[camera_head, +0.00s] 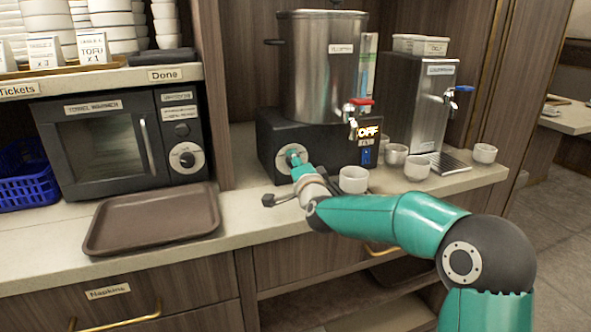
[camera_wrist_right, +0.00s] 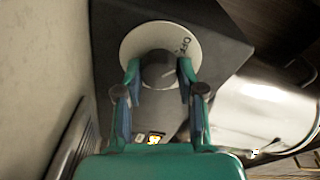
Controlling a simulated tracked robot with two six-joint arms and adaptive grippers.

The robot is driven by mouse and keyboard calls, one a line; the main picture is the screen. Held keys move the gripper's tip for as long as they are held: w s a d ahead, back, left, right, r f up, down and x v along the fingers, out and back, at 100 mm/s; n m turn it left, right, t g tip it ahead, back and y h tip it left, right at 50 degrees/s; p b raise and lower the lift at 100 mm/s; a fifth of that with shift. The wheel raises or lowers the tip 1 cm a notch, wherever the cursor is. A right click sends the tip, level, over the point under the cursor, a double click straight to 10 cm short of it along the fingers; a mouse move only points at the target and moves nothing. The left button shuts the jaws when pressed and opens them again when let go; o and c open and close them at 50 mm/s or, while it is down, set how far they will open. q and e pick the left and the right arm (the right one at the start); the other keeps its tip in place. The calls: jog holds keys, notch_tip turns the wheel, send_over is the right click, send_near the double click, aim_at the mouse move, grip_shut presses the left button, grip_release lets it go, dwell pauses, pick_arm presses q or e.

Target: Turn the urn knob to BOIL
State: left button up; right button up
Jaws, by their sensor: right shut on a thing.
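The steel urn (camera_head: 322,70) stands on a black base (camera_head: 268,140) on the counter. The urn knob (camera_wrist_right: 158,70) is a dark round knob on a white dial plate (camera_wrist_right: 133,42) on the base's front. My right gripper (camera_wrist_right: 160,80) has its fingers on both sides of the knob and is shut on it. In the head view the right gripper (camera_head: 297,163) reaches the dial and mostly hides it. Only part of the dial lettering shows, so I cannot read the knob's setting. My left gripper is not in view.
White cups (camera_head: 353,180) stand close to my right wrist, and others sit further right. A steel dispenser (camera_head: 412,105) with a blue tap is at the right. A brown tray (camera_head: 150,222) lies at left before a black towel warmer (camera_head: 120,145).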

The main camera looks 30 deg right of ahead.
jog(key=shift+f+m+b, duration=0.35)
jog(key=shift+m+b, duration=0.85)
jog(key=shift+b, duration=0.05)
jog(key=m+b, duration=0.2)
jog(key=shift+m+g, duration=0.3)
jog(key=shift+m+y+b, duration=0.4)
jog(key=shift+m+b, duration=0.3)
jog(key=shift+m, duration=0.5)
jog(key=m+b, duration=0.1)
jog(key=m, duration=0.2)
jog(key=shift+f+y, duration=0.1)
jog(key=shift+y, duration=0.2)
jog(key=m+b, duration=0.2)
jog(key=m, duration=0.3)
jog(key=shift+f+y, duration=0.1)
jog(key=shift+y, duration=0.3)
jog(key=m+y+b, duration=0.1)
jog(key=m, duration=0.4)
